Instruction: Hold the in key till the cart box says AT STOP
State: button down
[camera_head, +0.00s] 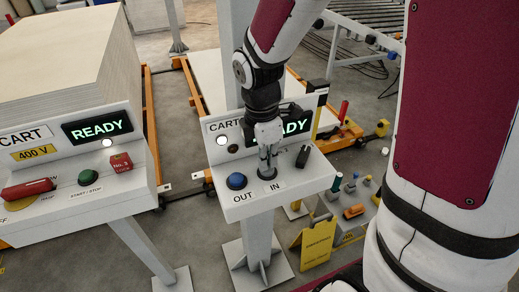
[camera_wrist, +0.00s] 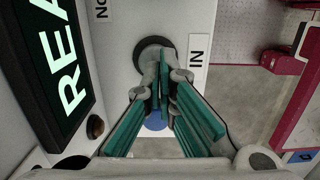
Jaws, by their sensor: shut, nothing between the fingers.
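The cart box (camera_head: 304,180) stands on a white post. Its sign reads CART and its display (camera_head: 295,122) reads "...DY" in green behind my gripper; the wrist view shows "REA..." on that display (camera_wrist: 62,62). The in key shows as a dark round collar (camera_head: 266,175) above the IN label (camera_head: 273,187); the wrist view shows this collar (camera_wrist: 142,55) beside the IN label (camera_wrist: 198,52). My gripper (camera_head: 267,165) is shut and empty, pointing down with its fingertips over the key. The fingers cover the key's middle, so I cannot tell whether it is pressed in.
A blue button (camera_head: 236,181) marked OUT sits left of the in key. A black switch (camera_head: 303,156) stands to its right. A second console (camera_head: 75,205) at the left reads READY and carries a red handle and a green button. A yellow sign (camera_head: 313,243) stands on the floor.

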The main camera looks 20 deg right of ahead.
aim_at(268, 171)
jog(key=shift+f, duration=0.45)
jog(key=shift+d+f, duration=0.1)
jog(key=shift+f, duration=0.85)
jog(key=shift+s+f, duration=0.2)
jog(key=shift+f, duration=0.05)
dwell(1.3)
jog(key=shift+r, duration=0.35)
notch_tip(268, 171, up, 14)
jog(key=a+p, duration=0.1)
jog(key=p, duration=0.1)
jog(key=shift+w+a, duration=0.15)
jog(key=shift+w, duration=0.1)
